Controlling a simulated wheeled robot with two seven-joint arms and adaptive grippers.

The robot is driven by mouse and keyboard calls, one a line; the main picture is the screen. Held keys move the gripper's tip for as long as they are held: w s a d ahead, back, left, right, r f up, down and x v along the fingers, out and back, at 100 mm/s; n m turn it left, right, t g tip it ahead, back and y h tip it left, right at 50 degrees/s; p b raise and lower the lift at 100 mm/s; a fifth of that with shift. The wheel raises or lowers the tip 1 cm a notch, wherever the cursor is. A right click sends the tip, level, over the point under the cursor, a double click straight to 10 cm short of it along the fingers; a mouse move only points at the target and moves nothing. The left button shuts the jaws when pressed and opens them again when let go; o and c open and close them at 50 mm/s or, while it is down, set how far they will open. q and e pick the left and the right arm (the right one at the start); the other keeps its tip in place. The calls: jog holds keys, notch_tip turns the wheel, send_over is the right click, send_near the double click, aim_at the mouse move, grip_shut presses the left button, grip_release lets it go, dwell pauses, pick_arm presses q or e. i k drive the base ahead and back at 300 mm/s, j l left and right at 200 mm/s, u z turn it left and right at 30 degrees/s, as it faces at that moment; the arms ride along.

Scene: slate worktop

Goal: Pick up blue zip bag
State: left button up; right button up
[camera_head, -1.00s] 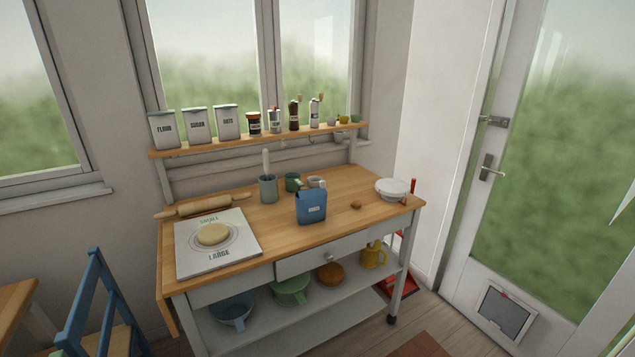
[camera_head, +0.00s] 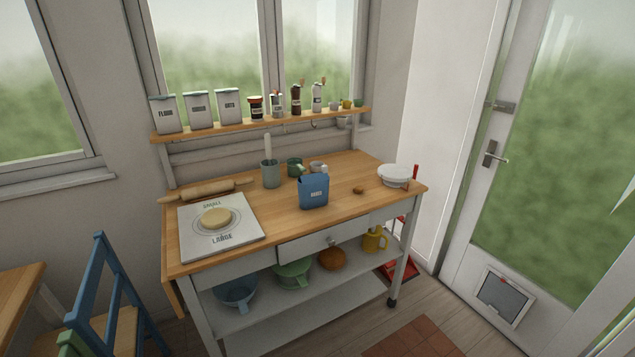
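The blue zip bag (camera_head: 313,192) stands upright on the wooden top of the kitchen cart (camera_head: 290,227), near the middle of its front edge. It has a small white label on its front. No gripper touches it. Neither of my grippers shows in the head view.
On the cart top are a white board with dough (camera_head: 243,232), a rolling pin (camera_head: 207,191), a grey-green crock (camera_head: 270,174), a green mug (camera_head: 295,167) and a white bowl (camera_head: 396,176). A blue chair (camera_head: 113,290) stands at the lower left. Floor shows at the lower right.

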aim_at(312, 189)
jog(key=i+l+u, duration=0.4)
jog(key=i+l, duration=0.15)
jog(key=i+l+u, duration=0.2)
jog(key=l, duration=0.25)
jog(key=i+l+u, duration=0.2)
jog(key=l, duration=0.2)
jog(key=i+l+u, duration=0.2)
jog(key=l, duration=0.25)
jog(key=k+j, duration=0.3)
jog(key=k, duration=0.15)
